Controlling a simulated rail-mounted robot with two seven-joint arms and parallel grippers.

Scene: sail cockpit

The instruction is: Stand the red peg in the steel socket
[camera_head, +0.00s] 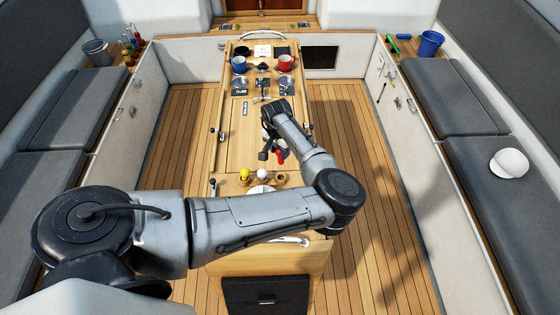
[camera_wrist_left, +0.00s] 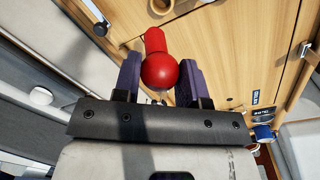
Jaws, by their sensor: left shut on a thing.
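The red peg, with its round ball head, is in my left gripper (camera_head: 271,156). In the head view the red peg (camera_head: 281,155) shows above the near part of the table. In the left wrist view the left gripper's (camera_wrist_left: 158,75) dark fingers stand on both sides of the red peg (camera_wrist_left: 157,42), with its ball head towards the camera. The peg is tilted in the head view. I cannot tell which fitting is the steel socket. My right gripper is not in view.
A blue mug (camera_head: 239,65) and a red mug (camera_head: 285,63) stand at the table's far end. Grey benches (camera_head: 71,107) flank the cockpit.

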